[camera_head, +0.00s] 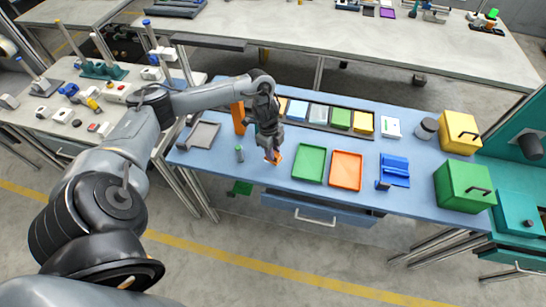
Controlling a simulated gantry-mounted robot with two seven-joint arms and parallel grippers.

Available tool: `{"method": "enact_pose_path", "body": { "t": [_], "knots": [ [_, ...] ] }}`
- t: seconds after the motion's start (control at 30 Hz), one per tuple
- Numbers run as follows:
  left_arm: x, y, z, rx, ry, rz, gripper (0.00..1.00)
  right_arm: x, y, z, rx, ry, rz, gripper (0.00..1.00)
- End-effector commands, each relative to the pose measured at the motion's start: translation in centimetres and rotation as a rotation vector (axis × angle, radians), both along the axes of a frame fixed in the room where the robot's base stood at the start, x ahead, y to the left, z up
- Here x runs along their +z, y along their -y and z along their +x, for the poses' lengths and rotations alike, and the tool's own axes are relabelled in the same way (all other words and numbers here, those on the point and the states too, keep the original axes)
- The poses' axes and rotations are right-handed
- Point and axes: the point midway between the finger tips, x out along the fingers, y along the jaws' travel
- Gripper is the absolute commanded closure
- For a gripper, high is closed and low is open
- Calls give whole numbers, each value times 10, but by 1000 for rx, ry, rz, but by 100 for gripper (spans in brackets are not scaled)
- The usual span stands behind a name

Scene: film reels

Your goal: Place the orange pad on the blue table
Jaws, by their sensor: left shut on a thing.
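My left gripper (272,155) points down over the near edge of the blue table (222,163), left of the green tray. It is shut on a small orange thing, which looks like the orange pad (277,158). The fingers hide part of the pad. I cannot tell whether the pad touches the tabletop or hangs just above it. My right gripper is not in view.
A green tray (309,163) and an orange tray (346,170) lie right of the gripper. A grey tray (203,135) lies farther left. A row of colored pads (341,118) lies behind. A green box (463,186) stands right.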

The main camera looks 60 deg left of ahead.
Motion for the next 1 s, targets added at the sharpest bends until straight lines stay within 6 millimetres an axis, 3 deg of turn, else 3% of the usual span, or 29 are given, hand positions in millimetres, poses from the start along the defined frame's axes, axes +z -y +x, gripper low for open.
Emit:
{"method": "enact_pose_path", "body": {
  "t": [0.37,0.8,0.83,0.97,1.0],
  "knots": [
    [-38,1,0,0,-1,-2,100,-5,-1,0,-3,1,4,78],
    [-44,1,0,0,-1,0,100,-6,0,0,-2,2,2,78],
    [-43,0,0,0,0,0,67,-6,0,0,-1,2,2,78],
    [-42,0,0,0,0,0,47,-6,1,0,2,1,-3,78],
    [-42,0,0,0,0,0,46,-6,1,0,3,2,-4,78]
  ]
}}
